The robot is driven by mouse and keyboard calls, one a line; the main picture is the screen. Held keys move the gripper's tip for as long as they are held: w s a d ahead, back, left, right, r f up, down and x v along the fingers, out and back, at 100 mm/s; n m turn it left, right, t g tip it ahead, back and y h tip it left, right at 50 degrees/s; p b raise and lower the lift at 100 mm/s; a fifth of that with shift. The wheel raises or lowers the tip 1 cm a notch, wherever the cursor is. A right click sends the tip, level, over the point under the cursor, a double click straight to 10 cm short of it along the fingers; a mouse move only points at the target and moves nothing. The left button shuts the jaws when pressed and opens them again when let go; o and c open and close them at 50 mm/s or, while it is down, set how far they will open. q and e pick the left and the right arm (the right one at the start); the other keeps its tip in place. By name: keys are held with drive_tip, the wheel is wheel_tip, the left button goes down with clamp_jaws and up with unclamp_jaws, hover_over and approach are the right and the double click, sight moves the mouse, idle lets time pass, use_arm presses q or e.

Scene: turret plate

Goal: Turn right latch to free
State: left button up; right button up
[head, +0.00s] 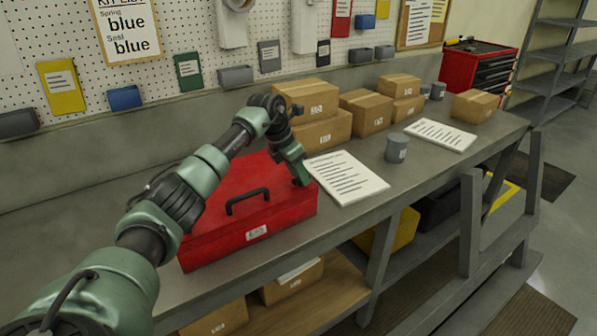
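A closed red toolbox (215,243) with a black handle (247,201) on its lid and a white label on its front sits on the grey workbench. No latch can be made out on it in this view. My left arm reaches across above the toolbox from the left. My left gripper (301,179) points down at the box's right end, by the lid's far right part. It is dark and small there, so I cannot tell whether it touches the box or whether its fingers are open. My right gripper is not in view.
A printed sheet (347,178) lies just right of the toolbox. Cardboard boxes (322,131) stand along the bench's back, with a grey cup (397,148) and another sheet (440,134) farther right. A pegboard with bins rises behind. The bench's front edge is mostly clear.

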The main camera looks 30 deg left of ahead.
use_arm(q)
drive_tip(key=shift+c, duration=0.4)
clamp_jaws()
drive_tip(key=shift+n, duration=0.4)
drive_tip(key=shift+d+n+y, duration=0.1)
drive_tip(key=shift+n+y, duration=0.4)
drive_tip(key=shift+n, duration=0.4)
drive_tip(key=n, duration=0.2)
drive_tip(key=n+y, duration=0.1)
drive_tip(key=shift+d+n+y, duration=0.15)
drive_tip(key=shift+n+y, duration=0.15)
drive_tip(key=shift+n, duration=0.1)
drive_tip(key=n, duration=0.2)
drive_tip(key=n+y+b, duration=0.1)
drive_tip(key=n, duration=0.1)
drive_tip(key=n+y, duration=0.1)
drive_tip(key=n, duration=0.1)
drive_tip(key=shift+w+d+g, duration=0.15)
drive_tip(key=shift+d+g, duration=0.1)
drive_tip(key=shift+g, duration=0.05)
drive_tip(key=n+g, duration=0.1)
drive_tip(key=n, duration=0.1)
drive_tip(key=n+y+b, duration=0.1)
drive_tip(key=n, duration=0.2)
drive_tip(key=shift+w+d+n+g+b, duration=0.15)
drive_tip(key=shift+n+g+b, duration=0.15)
drive_tip(key=shift+g, duration=0.1)
drive_tip(key=shift+r, duration=0.1)
